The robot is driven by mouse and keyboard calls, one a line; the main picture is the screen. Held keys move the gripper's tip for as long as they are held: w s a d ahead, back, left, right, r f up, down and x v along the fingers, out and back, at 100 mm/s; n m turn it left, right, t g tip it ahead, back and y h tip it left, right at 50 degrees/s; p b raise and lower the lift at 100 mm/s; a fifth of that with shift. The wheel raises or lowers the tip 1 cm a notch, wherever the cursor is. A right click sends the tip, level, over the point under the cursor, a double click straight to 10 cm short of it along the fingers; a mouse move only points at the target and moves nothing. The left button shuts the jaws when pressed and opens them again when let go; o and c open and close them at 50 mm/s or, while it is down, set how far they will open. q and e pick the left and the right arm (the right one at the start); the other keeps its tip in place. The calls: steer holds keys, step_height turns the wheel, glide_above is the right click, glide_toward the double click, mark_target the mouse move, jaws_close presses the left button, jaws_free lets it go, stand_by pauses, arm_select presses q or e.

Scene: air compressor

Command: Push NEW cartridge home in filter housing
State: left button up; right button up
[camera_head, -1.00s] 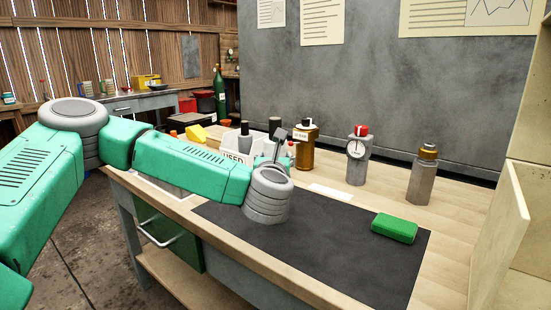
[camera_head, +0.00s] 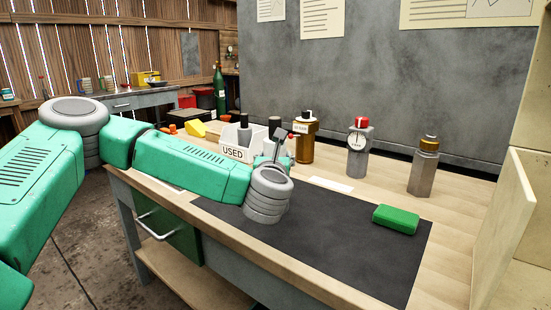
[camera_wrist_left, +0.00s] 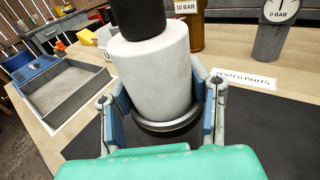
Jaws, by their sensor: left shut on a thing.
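In the left wrist view my left gripper (camera_wrist_left: 166,94) is shut around a white cylinder (camera_wrist_left: 153,68), which looks like the cartridge. The cylinder has a dark ring at its near end and a black cylinder (camera_wrist_left: 138,18) at its far end. In the head view my left gripper (camera_head: 277,150) is mostly hidden behind its own wrist, beside the USED box. An amber housing (camera_head: 304,148) with a 10 BAR label stands just beyond it and also shows in the wrist view (camera_wrist_left: 197,38). I cannot tell whether the cartridge touches a housing. My right gripper is out of view.
The white USED box (camera_head: 233,153) holds a dark-topped item. A gauge unit (camera_head: 358,150) and a grey, brass-topped cylinder (camera_head: 425,168) stand at the right. A green block (camera_head: 396,219) lies on the black mat (camera_head: 330,245). A grey tray (camera_wrist_left: 68,92) is at left.

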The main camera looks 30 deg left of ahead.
arm_select(q)
steer(key=o, duration=1.4)
steer(key=shift+f, duration=0.1)
steer(key=shift+s, duration=0.1)
steer(key=v, duration=1.1)
steer(key=shift+s+d+f, duration=0.1)
steer(key=shift+s+d, duration=0.05)
steer(key=shift+s, duration=0.15)
